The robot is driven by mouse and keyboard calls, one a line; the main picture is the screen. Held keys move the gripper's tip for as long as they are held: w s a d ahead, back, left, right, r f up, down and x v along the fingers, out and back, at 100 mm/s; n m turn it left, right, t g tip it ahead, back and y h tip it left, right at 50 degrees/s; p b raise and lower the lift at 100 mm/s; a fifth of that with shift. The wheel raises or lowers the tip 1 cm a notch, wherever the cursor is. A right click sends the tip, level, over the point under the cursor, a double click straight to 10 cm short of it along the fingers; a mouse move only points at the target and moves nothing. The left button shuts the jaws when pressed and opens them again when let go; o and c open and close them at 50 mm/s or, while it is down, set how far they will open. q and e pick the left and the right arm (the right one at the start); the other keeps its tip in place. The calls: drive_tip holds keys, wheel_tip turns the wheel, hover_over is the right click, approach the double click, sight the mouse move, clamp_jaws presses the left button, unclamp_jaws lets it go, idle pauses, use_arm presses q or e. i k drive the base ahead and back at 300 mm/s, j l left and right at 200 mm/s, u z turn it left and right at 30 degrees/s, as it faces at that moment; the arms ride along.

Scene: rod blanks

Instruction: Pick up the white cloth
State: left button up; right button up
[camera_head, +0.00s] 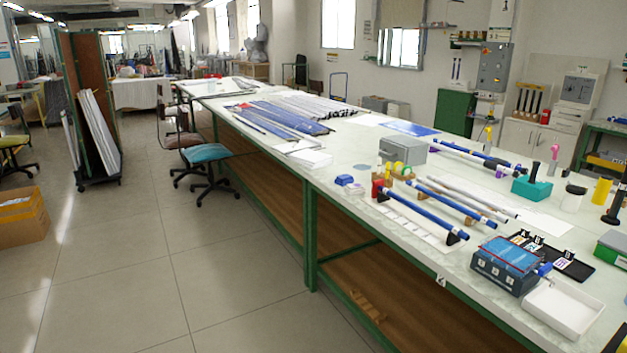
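I cannot pick out a white cloth with certainty. A flat white folded-looking item (310,158) lies near the left edge of the long workbench (352,150); I cannot tell whether it is cloth or paper. My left gripper is not in view. A dark shape cuts into the bottom right corner; I cannot tell whether it is part of my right arm, and no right gripper fingers show.
A white tray (562,306) and a blue-topped box (506,264) stand at the bench's near right end. Blue rods (424,212) lie on supports, with a grey box (402,150) behind. Chairs (207,154) stand left of the bench.

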sight(351, 189)
drive_tip(key=i+z, duration=0.25)
drive_tip(key=i, duration=0.3)
drive_tip(key=i+z, duration=0.2)
drive_tip(key=i, duration=0.3)
drive_tip(key=i+j+z, duration=0.25)
drive_tip(key=i, duration=0.25)
drive_tip(key=i+j+z, duration=0.2)
drive_tip(key=i, duration=0.35)
